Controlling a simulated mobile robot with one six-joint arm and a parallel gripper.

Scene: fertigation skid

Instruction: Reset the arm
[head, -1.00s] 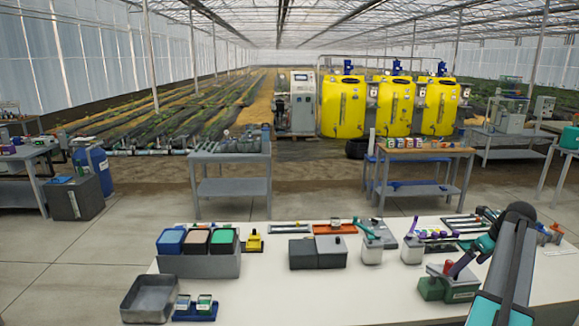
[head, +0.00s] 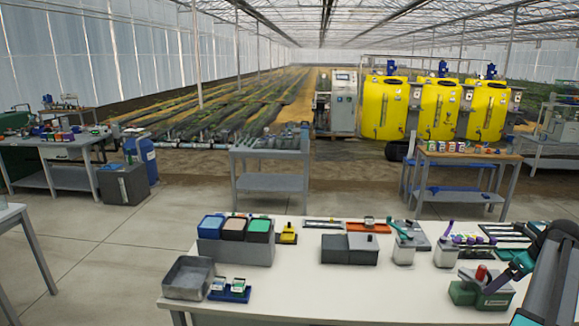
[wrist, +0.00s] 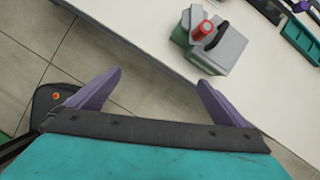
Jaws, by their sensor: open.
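My gripper (wrist: 160,88) is open and empty in the wrist view, its two purple fingers spread wide apart. Between and beyond the fingers lie the white table's edge and the tiled floor. In the head view my arm comes in at the right edge, its wrist low over the right part of the white table (head: 300,285). A green and grey box (head: 466,293) with a red knob stands by the gripper. It also shows in the wrist view (wrist: 228,52), beyond the fingertips, and nothing is held.
A grey cart (head: 271,165) and yellow tanks (head: 384,108) stand behind. Open floor (head: 110,240) lies left of the table.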

